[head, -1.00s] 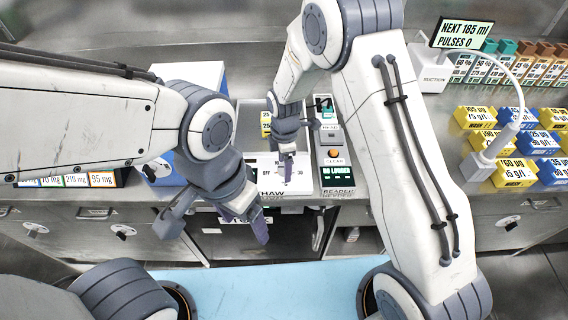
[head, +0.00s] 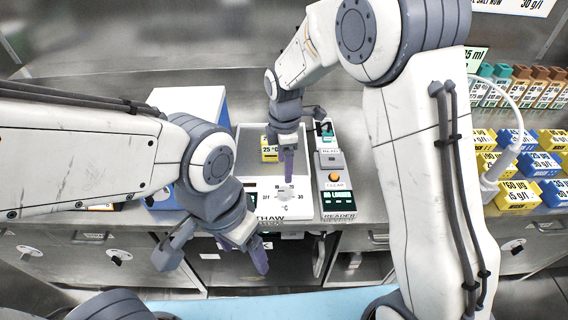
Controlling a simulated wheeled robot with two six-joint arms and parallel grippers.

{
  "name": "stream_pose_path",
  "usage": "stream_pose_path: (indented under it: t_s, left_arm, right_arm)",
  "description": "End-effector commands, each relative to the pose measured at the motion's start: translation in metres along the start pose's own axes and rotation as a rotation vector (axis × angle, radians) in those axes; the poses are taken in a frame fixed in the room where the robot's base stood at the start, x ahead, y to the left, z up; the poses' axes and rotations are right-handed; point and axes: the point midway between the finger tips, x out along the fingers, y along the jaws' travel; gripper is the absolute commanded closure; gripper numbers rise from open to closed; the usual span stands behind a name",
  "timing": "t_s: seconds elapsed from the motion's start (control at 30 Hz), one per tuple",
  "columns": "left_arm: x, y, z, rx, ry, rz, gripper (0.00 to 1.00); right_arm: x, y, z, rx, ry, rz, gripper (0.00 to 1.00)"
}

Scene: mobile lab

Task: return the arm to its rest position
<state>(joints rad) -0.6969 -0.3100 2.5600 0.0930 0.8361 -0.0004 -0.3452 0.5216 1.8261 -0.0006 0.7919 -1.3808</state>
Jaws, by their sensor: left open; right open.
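My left gripper (head: 215,258) hangs in front of the counter's front edge, over the cabinet fronts. Its jaws are spread apart and nothing is between them. My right gripper (head: 296,145) points down over the white thaw unit (head: 262,193), close above its dial. Its fingers are seen partly edge-on, and nothing shows held in them. Whether the fingertips touch the thaw unit cannot be told.
The reader (head: 334,178) stands right of the thaw unit. A yellow labelled block (head: 269,150) is at the thaw unit's back. The counter edge runs below the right arm.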

Motion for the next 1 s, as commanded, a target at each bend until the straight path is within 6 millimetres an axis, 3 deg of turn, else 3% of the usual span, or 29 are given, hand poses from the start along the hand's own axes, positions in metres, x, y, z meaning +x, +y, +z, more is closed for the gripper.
stream_pose_path:
  t_s: [0.23,0.37,0.47,0.6,0.8,0.9,1.0]
  left_arm:
    - [0.000,0.000,0.000,0.000,0.000,0.000,0.21]
    - [0.000,0.000,0.000,0.000,0.000,0.000,0.21]
    - [0.000,0.000,0.000,0.000,0.000,0.000,0.21]
    - [0.000,0.000,0.000,0.000,0.000,0.000,0.21]
    - [0.000,0.000,0.000,0.000,0.000,0.000,0.21]
    - [0.000,0.000,0.000,0.000,0.000,0.000,0.21]
    - [0.000,0.000,0.000,0.000,0.000,0.000,0.21]
  right_arm:
    - [-0.001,-0.001,-0.001,0.004,0.000,0.000,0.21]
    - [-0.016,-0.019,-0.010,0.078,0.007,0.005,0.21]
    - [-0.039,-0.053,-0.024,0.224,0.021,0.011,0.21]
    - [-0.069,-0.123,-0.040,0.504,0.047,0.008,0.21]
    - [-0.084,-0.213,-0.040,0.868,0.076,-0.015,0.21]
    - [-0.084,-0.241,-0.036,0.989,0.084,-0.027,0.21]
    - [-0.082,-0.256,-0.034,1.059,0.086,-0.034,0.21]
